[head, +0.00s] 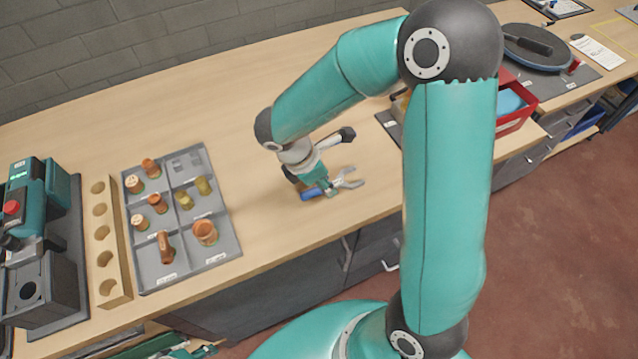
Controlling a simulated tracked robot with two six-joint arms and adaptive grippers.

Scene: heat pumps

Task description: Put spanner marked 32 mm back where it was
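A grey open-jawed tool (349,180) with a blue handle (313,194) is at the front middle of the wooden bench. I cannot read any size mark on it, so I cannot tell whether it is the 32 mm spanner. My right gripper (318,190) is low over this tool and hides its middle. Its fingertips are too small and covered to show whether they are shut on the tool. I cannot tell whether the tool touches the bench. My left gripper is not in view.
Left of the gripper lies a grey compartment tray (218,242) with several copper and brass fittings. Beyond it are a wooden block with holes (104,251) and a teal machine (32,205). A red bin (519,116) stands behind my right arm. The bench behind the gripper is clear.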

